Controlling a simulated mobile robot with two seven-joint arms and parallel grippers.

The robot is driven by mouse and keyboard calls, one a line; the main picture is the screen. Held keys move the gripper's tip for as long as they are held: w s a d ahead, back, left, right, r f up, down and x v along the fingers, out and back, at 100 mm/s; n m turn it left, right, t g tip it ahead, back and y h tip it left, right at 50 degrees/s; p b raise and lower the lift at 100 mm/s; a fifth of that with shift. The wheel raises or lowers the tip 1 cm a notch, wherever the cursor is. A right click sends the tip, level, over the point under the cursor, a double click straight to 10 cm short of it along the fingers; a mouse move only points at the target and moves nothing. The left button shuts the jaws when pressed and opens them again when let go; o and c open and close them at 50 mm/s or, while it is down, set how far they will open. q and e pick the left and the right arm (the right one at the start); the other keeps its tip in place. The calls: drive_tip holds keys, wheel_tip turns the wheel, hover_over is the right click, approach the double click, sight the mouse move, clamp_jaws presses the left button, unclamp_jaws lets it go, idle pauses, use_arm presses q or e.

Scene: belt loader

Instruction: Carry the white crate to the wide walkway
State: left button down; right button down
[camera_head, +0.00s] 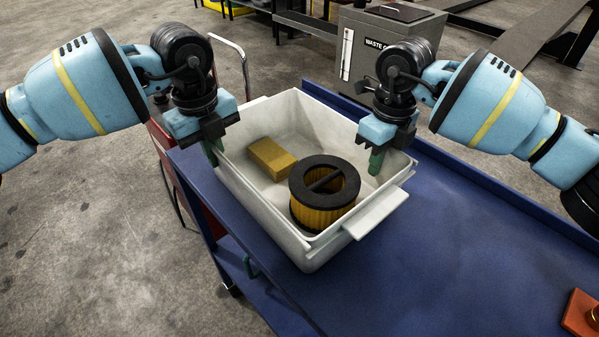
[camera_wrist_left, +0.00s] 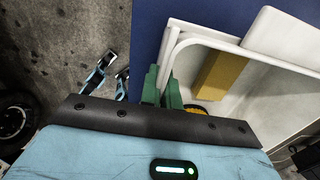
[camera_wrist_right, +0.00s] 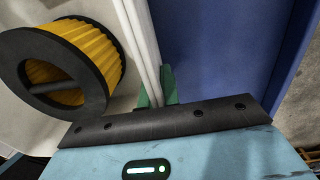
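The white crate (camera_head: 265,215) sits upright on the blue cart top (camera_head: 440,250). It holds a yellow box (camera_head: 270,158) and a round orange-and-black filter (camera_head: 322,200). My left gripper (camera_head: 212,152) is at the crate's left wall, its green fingers (camera_wrist_left: 162,90) on either side of the wall and closed on it. My right gripper (camera_head: 377,160) is at the right wall, with one finger inside; its green fingers (camera_wrist_right: 156,90) pinch the wall in the right wrist view. The outer finger of my right gripper is hidden in the head view.
A red trolley with a metal handle (camera_head: 240,60) is at the back left. An orange-red object (camera_head: 580,315) lies on the cart at the lower right. Concrete floor (camera_head: 90,230) is open at the left.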

sight(399, 201)
use_arm(q)
drive_tip(key=shift+w+r, duration=0.1)
drive_tip(key=shift+r, duration=0.05)
use_arm(e)
drive_tip(key=shift+w+r, duration=0.1)
drive_tip(key=shift+r, duration=0.1)
